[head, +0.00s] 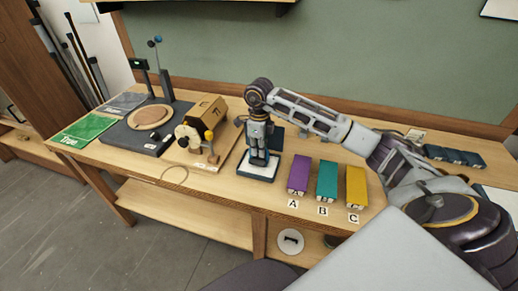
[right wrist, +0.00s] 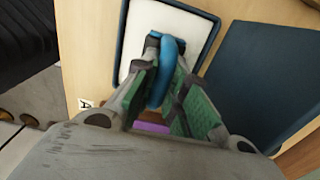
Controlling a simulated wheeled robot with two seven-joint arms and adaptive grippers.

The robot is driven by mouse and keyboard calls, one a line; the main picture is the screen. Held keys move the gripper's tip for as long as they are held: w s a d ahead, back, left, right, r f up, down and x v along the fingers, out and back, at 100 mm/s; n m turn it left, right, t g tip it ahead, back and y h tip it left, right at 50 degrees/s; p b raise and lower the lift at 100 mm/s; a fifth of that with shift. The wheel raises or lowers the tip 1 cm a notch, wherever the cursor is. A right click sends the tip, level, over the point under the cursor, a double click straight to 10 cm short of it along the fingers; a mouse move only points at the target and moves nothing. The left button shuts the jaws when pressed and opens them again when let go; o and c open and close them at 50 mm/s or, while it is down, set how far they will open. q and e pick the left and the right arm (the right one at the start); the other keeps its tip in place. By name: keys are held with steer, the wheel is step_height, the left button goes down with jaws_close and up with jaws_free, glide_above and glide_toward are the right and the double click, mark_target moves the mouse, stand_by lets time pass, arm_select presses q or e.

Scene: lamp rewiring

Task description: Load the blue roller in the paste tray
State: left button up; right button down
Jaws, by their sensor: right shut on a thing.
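The paste tray (head: 256,173) is a shallow dark-blue tray with a white inside, on the wooden table near the middle of the head view. In the right wrist view the tray (right wrist: 188,20) lies just beyond my fingertips. My right gripper (head: 259,157) points down over the tray. In the right wrist view its green-padded fingers (right wrist: 162,90) are shut on the blue roller (right wrist: 166,62). The roller's blue curved part shows against the white surface; I cannot tell whether it touches the paste. In the head view the gripper mostly hides the roller. My left gripper is not in view.
Purple (head: 299,174), teal (head: 327,181) and yellow (head: 356,187) blocks stand right of the tray, labelled A, B, C. A dark-blue panel (right wrist: 268,75) is close beside it. A wooden-based machine (head: 203,122) and a turntable (head: 150,116) stand left. The table's front edge is close.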

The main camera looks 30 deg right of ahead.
steer(key=shift+f+b, duration=0.4)
steer(key=shift+f, duration=0.25)
stand_by(2.5)
steer(key=shift+r, duration=0.2)
steer(key=shift+r+p, duration=2)
steer(key=shift+r, duration=1.45)
steer(key=shift+f, duration=0.1)
